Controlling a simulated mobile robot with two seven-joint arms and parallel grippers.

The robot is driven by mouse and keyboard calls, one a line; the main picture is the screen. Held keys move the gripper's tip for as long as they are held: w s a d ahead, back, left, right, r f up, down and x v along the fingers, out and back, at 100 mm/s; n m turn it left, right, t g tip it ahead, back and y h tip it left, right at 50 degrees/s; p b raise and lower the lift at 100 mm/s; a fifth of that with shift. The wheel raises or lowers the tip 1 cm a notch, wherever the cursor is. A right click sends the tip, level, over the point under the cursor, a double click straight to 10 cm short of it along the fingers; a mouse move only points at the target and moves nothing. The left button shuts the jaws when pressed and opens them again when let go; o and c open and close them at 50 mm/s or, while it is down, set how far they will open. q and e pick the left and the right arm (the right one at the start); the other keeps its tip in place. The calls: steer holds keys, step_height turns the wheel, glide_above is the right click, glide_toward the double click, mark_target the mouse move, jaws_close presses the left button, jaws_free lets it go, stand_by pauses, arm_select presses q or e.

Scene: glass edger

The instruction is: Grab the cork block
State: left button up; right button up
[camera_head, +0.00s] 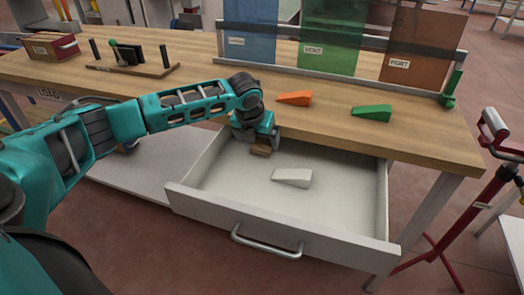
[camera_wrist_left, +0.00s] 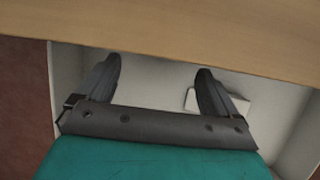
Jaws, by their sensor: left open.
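My right gripper is not in view.
A white wedge (camera_head: 293,177) lies in the drawer, right of the block; the drawer's front is otherwise clear. The wooden tabletop (camera_head: 330,128) overhangs the drawer's back. Orange (camera_head: 295,98) and green (camera_head: 372,112) wedges lie on it. A red stand (camera_head: 490,200) is at right.

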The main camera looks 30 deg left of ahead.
mark_target(260, 149)
arm_select(q)
steer(key=b+x, duration=0.1)
steer(key=x, duration=0.4)
steer(key=shift+a+f, duration=0.1)
steer(key=shift+f, duration=0.1)
steer(key=c, duration=1.1)
steer(key=shift+r, duration=0.2)
